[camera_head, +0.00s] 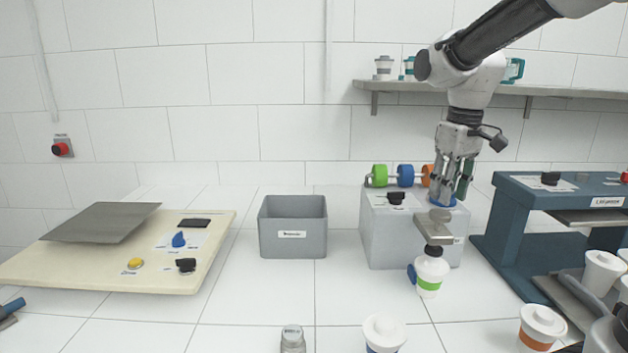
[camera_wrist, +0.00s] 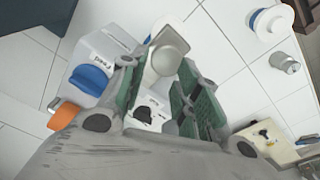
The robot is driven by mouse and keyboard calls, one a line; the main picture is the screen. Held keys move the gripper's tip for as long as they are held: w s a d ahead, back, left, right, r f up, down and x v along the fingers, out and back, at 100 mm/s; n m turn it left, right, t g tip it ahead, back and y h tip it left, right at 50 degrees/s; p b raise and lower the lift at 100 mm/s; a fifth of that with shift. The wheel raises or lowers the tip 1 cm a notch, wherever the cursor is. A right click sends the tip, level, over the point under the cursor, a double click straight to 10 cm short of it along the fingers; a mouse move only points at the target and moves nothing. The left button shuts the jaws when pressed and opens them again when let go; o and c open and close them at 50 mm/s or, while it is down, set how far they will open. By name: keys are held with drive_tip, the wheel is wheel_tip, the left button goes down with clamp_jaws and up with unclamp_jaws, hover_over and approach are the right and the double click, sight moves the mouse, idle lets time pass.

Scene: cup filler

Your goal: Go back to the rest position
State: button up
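My gripper (camera_head: 452,198) is above the grey dispenser box (camera_head: 395,235), at its right end, pointing down. In the wrist view my gripper (camera_wrist: 162,95) has its green-padded fingers apart with nothing held between them. A small blue part shows at the fingertips in the head view; I cannot tell whether they touch it. A white cup with a green band (camera_head: 429,284) stands in front of the box, below its grey spout (camera_head: 434,229). The spout also shows beyond the fingers in the wrist view (camera_wrist: 173,42).
Green, blue and orange wheels (camera_head: 405,175) sit on the box. A shelf (camera_head: 450,91) with cups runs behind my arm. A blue machine (camera_head: 520,225) stands right, a grey bin (camera_head: 292,243) left, a cream board (camera_head: 90,275) farther left. Cups (camera_head: 541,326) stand at the front.

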drive_tip(key=s+d+m+t, duration=0.1)
drive_tip(key=s+d, duration=0.3)
drive_tip(key=s, duration=0.5)
drive_tip(key=s+d+f+m+t, duration=0.1)
drive_tip(key=s+d+m, duration=0.3)
drive_tip(key=s, duration=0.6)
drive_tip(key=shift+s+t, duration=0.3)
drive_tip(key=shift+t, duration=0.4)
